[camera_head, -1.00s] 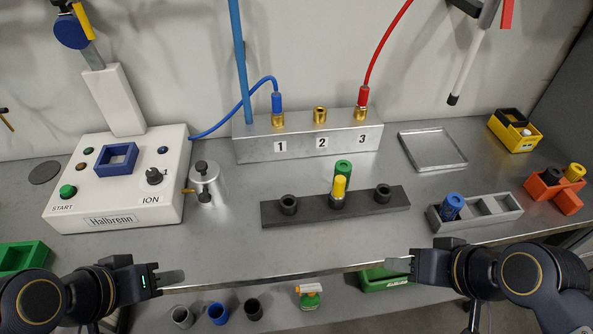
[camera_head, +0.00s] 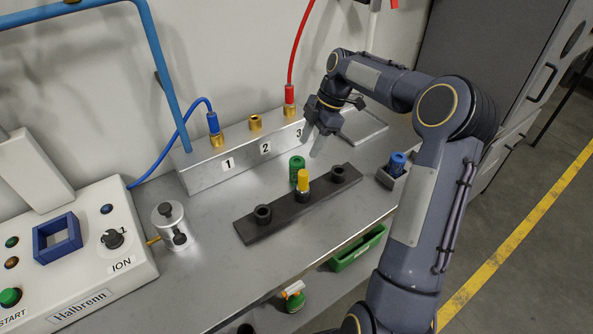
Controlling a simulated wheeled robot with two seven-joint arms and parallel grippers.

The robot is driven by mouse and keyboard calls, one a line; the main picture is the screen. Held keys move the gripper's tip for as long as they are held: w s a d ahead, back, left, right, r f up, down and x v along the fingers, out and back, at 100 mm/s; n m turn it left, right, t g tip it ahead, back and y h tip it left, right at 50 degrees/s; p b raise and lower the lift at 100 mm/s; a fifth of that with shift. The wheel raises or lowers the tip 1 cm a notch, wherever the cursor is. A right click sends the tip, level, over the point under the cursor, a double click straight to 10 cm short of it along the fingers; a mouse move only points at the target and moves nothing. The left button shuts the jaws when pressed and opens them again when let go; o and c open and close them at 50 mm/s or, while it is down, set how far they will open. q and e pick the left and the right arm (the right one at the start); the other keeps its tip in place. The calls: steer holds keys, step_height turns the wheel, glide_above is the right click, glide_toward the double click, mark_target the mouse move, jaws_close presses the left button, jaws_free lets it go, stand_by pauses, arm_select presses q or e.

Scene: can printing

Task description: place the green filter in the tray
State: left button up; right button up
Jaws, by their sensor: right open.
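The green filter (camera_head: 297,168) is a short green cylinder standing upright behind the black rack (camera_head: 283,220), close to the yellow-topped piece (camera_head: 303,181) in the rack's middle holder. My right gripper (camera_head: 312,146) is open and empty, fingers pointing down, above and slightly right of the green filter and apart from it. A shallow square metal tray (camera_head: 372,134) lies at the back right, partly hidden by my right gripper and arm. A grey compartment tray (camera_head: 386,180) with a blue filter (camera_head: 397,163) is mostly hidden behind my right arm. My left gripper is out of view.
The metal block (camera_head: 205,177) with numbered ports and blue and red hoses stands behind the rack, near my right gripper. A white control box (camera_head: 75,275) and metal canister (camera_head: 169,222) are at the left. A green bin (camera_head: 357,248) sits below the front edge.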

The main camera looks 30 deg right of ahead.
mark_target(303, 159)
steer(key=p+x, duration=0.1)
steer(key=x, duration=0.5)
steer(key=p+x, duration=0.2)
steer(key=x, duration=0.3)
steer(key=shift+a+f, duration=0.1)
steer(key=shift+f, duration=0.15)
steer(key=shift+r, duration=0.1)
steer(key=c, duration=0.7)
